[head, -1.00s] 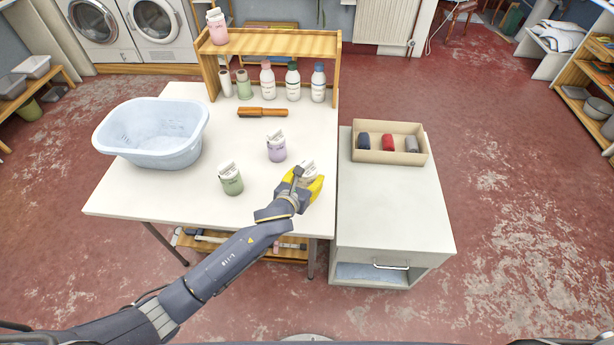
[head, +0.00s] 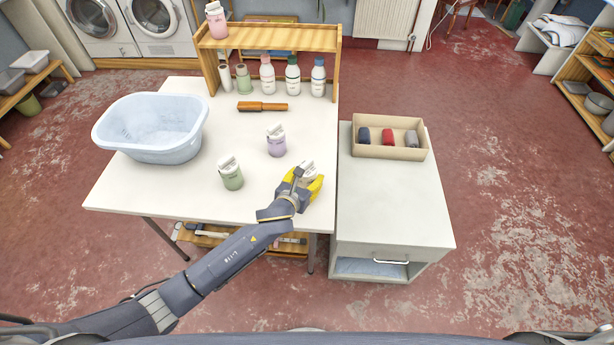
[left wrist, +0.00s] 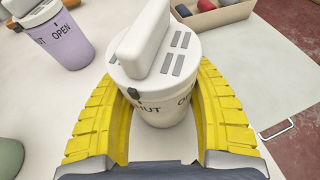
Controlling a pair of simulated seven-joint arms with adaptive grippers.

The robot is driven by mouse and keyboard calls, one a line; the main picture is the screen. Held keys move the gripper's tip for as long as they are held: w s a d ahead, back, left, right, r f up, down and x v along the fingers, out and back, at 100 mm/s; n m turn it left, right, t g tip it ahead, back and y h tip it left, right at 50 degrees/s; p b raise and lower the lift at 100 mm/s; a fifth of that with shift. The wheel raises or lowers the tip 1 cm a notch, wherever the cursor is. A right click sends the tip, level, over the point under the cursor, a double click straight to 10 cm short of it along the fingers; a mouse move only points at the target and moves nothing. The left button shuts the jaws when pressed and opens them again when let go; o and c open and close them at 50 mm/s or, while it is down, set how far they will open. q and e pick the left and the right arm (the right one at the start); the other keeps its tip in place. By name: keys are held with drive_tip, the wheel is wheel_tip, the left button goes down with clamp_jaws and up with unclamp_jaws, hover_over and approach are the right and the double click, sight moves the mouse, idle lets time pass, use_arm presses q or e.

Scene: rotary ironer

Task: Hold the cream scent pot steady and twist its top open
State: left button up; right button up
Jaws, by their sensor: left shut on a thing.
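The cream scent pot (left wrist: 165,100) stands upright on the white table near its right front edge. Its top (left wrist: 155,55) has a raised white grip bar and dark slots, with lettering on the side below it. My left gripper (head: 308,188) is shut on the pot's body, one yellow finger on each side, as the left wrist view (left wrist: 162,118) also shows. In the head view the cream pot (head: 308,168) is mostly hidden by the gripper. My right gripper is in neither view.
A lilac pot (head: 276,143) and a green pot (head: 231,176) stand close by on the table. A pale blue basin (head: 152,145) is at the left, a brown brush (head: 262,106) behind. A cardboard box (head: 389,153) of rolls sits on the cabinet (head: 393,200) at the right.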

use_arm(q)
drive_tip(key=shift+f, duration=0.15)
idle(0.5)
drive_tip(key=o, duration=1)
drive_tip(key=shift+r, duration=0.3)
drive_tip(key=c, duration=1.1)
idle(0.4)
